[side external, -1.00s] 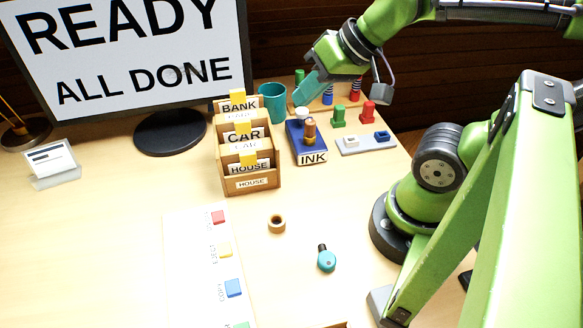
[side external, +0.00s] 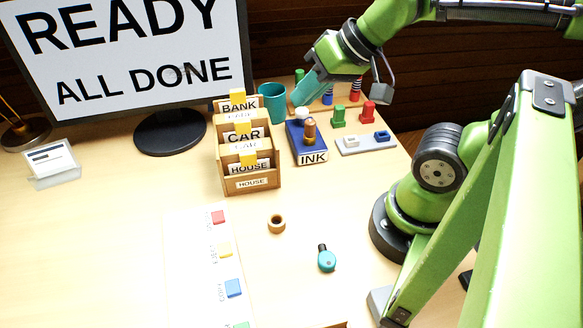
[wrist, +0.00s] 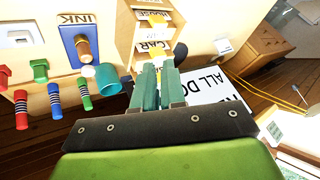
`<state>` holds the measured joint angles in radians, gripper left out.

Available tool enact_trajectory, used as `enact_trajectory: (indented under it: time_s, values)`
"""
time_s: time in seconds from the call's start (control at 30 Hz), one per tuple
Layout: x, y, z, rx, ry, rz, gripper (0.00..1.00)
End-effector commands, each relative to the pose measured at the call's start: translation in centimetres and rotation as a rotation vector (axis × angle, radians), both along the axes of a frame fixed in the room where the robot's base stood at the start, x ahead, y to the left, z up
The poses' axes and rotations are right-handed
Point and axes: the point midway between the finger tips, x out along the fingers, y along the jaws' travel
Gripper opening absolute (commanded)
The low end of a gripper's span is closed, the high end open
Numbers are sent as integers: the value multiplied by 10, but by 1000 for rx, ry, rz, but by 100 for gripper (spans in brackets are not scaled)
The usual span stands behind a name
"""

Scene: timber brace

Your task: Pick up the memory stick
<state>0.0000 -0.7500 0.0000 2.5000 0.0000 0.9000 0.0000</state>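The memory stick appears to be the small teal rounded piece with a black end (side external: 326,259), lying on the bare desk at lower centre in the side view. I cannot make it out in the wrist view. My gripper (side external: 300,97) is at the far side of the desk, high and well away from the stick, near the teal cup (side external: 272,103). In the wrist view its two green fingers (wrist: 160,66) are side by side and close together, with nothing seen held between them. Whether a gap remains is unclear.
A card box (side external: 252,184) stands mid-desk, with a blue ink pad (side external: 297,143) and stamp beside it. Coloured pegs (side external: 339,115) and a grey tray (side external: 366,146) are at the back right. A wooden ring (side external: 277,224) lies near the stick. Desk around the stick is clear.

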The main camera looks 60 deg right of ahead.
Motion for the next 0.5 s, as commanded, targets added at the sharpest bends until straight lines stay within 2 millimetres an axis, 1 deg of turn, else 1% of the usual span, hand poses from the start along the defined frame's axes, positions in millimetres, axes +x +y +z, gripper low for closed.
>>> enact_trajectory:
  time_s: [0.03,0.3,0.5]
  values:
    - [0,0,0,0,0,0,18]
    - [0,0,0,0,0,0,60]
    - [0,0,0,0,0,0,60]
